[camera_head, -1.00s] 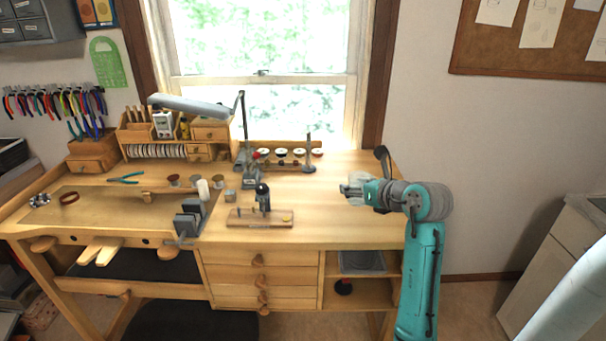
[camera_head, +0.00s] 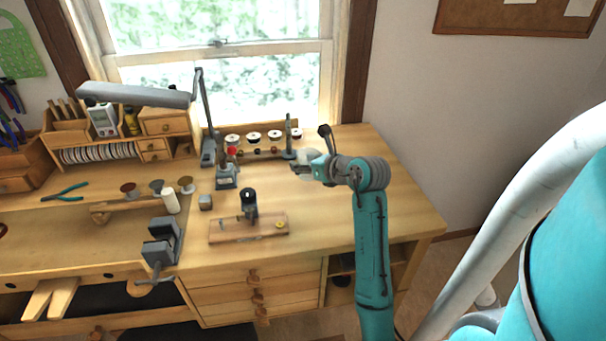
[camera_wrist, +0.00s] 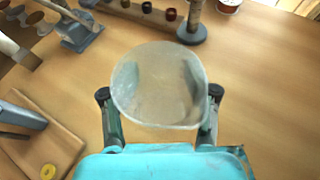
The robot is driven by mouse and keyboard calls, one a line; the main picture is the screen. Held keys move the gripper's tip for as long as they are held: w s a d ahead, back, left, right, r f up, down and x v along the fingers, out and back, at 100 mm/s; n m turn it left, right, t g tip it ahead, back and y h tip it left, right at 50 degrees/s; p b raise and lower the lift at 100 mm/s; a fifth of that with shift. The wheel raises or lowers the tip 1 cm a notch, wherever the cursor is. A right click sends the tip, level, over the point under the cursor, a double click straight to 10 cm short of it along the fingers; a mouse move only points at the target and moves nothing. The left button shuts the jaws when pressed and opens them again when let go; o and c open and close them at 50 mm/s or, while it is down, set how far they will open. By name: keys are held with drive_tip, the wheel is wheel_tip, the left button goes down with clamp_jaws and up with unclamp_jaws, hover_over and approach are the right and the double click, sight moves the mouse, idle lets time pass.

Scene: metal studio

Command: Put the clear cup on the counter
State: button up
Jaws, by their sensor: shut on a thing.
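The clear cup (camera_wrist: 160,85) is between the two fingers of my gripper (camera_wrist: 160,100) in the wrist view. It looks whitish and see-through, and I look at its round mouth. My gripper is shut on its sides. In the head view my gripper (camera_head: 303,168) is over the right part of the wooden counter (camera_head: 395,200), and the cup there is small and mostly hidden by the gripper. Whether the cup touches the counter or is held above it, I cannot tell.
A grey stand (camera_head: 290,145) and a rack of spools (camera_head: 254,138) are behind my gripper. A wooden board with a small tool (camera_head: 225,230) lies to the left, beyond it a vise (camera_head: 160,250). The counter's right part is bare.

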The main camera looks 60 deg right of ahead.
sight(304, 175)
drive_tip(key=shift+f, duration=2.05)
drive_tip(key=shift+f, duration=0.1)
drive_tip(key=o, duration=1.2)
